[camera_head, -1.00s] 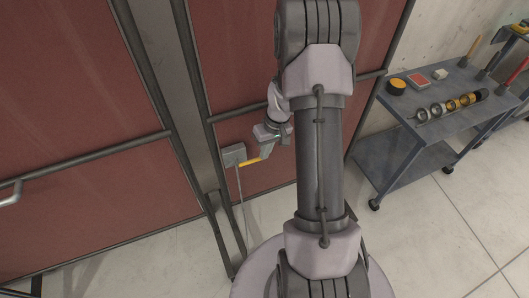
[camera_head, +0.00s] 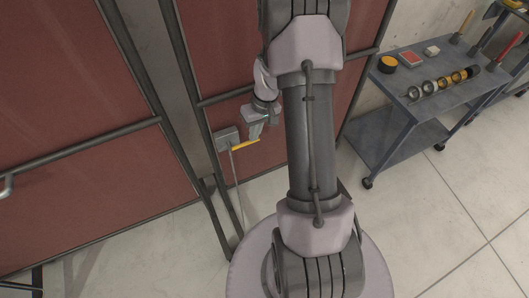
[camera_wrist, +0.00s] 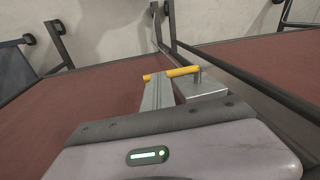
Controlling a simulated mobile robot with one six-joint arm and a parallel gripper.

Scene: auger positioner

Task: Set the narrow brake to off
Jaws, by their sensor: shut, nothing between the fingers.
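The narrow brake is a grey box (camera_head: 228,137) on the red panel with a yellow lever (camera_head: 245,145) that points to the right, nearly level. In the wrist view the yellow lever (camera_wrist: 172,74) lies across the tips of my fingers, beside the grey box (camera_wrist: 203,86). My gripper (camera_head: 254,138) is shut and empty. It is right by the lever's outer part, just above it in the head view. It also shows in the wrist view (camera_wrist: 158,82). Whether the fingertips touch the lever cannot be told.
A dark metal post stands left of the brake, with red panels (camera_head: 75,100) framed by bars. A blue-grey cart (camera_head: 385,130) with rings, a black and yellow puck and tools stands at the right. The pale floor between is clear.

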